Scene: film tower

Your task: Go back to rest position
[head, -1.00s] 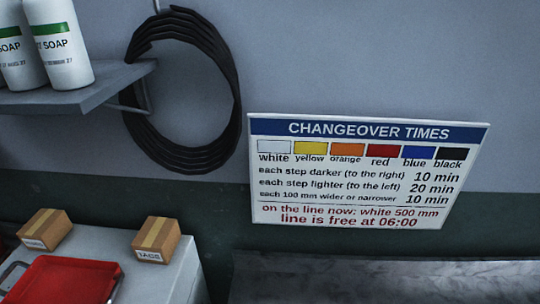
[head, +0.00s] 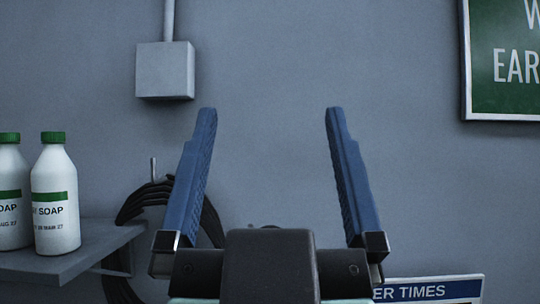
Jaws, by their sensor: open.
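Nothing is between the fingers. The black gripper body fills the bottom middle of the view and hides part of what is behind it.
White soap bottles (head: 56,200) with green caps stand on a grey shelf (head: 70,262) at the left. A black coiled hose (head: 128,212) hangs behind my gripper. A changeover times sign (head: 440,291) shows at the bottom right, a green sign (head: 505,75) above it, and a grey box (head: 165,70) upper left.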

